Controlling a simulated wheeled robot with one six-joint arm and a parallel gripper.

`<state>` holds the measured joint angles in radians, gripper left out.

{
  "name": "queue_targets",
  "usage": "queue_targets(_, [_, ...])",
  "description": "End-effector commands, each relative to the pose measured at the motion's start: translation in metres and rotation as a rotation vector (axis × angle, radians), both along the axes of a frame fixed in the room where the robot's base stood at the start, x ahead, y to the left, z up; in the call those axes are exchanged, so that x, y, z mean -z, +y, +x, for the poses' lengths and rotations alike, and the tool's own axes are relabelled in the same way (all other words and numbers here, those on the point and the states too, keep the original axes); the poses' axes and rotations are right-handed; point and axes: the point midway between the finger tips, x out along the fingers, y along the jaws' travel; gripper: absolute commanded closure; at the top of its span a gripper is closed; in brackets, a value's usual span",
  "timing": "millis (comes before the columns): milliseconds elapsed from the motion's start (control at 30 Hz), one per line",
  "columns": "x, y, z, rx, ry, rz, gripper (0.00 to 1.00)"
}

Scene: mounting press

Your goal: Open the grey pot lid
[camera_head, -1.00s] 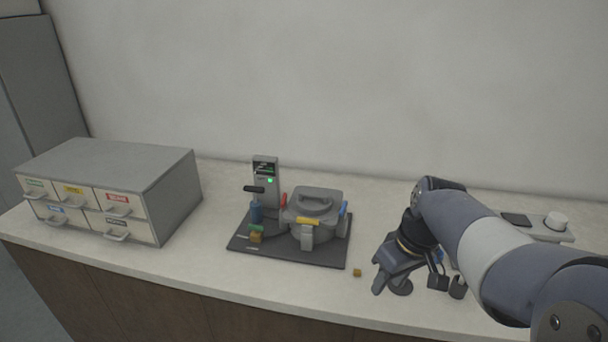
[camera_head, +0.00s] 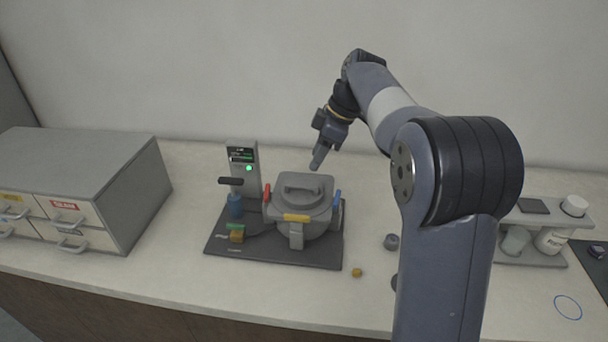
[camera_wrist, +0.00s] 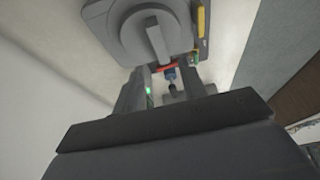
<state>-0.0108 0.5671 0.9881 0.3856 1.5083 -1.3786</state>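The grey pot (camera_head: 313,225) stands on a dark base plate (camera_head: 225,247), with its grey lid (camera_head: 287,201) down on top. The lid has a raised bar handle (camera_head: 303,188). Coloured tabs sit around the rim: red (camera_head: 266,193) at left, yellow (camera_head: 296,218) in front, blue (camera_head: 337,198) at right. My gripper (camera_head: 317,163) points down above the back right of the lid, apart from it and empty. In the wrist view the lid (camera_wrist: 125,32) and handle (camera_wrist: 158,42) lie beyond the fingertips (camera_wrist: 160,78), which stand apart.
A post with a green light (camera_head: 243,165) and a dark lever (camera_head: 231,181) stand left of the pot. A drawer cabinet (camera_head: 110,185) is at left. A rack with jars (camera_head: 530,255) stands at right.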

Motion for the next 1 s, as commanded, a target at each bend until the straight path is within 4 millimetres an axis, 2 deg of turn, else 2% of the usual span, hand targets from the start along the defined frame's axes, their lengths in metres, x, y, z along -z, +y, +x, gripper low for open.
queue_targets(33, [0.011, 0.005, 0.000, -0.002, 0.005, 0.000, 0.60])
queue_targets(200, [0.040, 0.017, 0.003, -0.001, 0.003, 0.000, 0.60])
queue_targets(400, [0.063, 0.026, 0.005, 0.001, 0.000, 0.000, 0.60])
queue_targets(800, [0.070, 0.028, 0.006, 0.002, 0.000, 0.000, 0.60])
queue_targets(1000, [0.070, 0.028, 0.005, 0.002, 0.000, 0.000, 0.76])
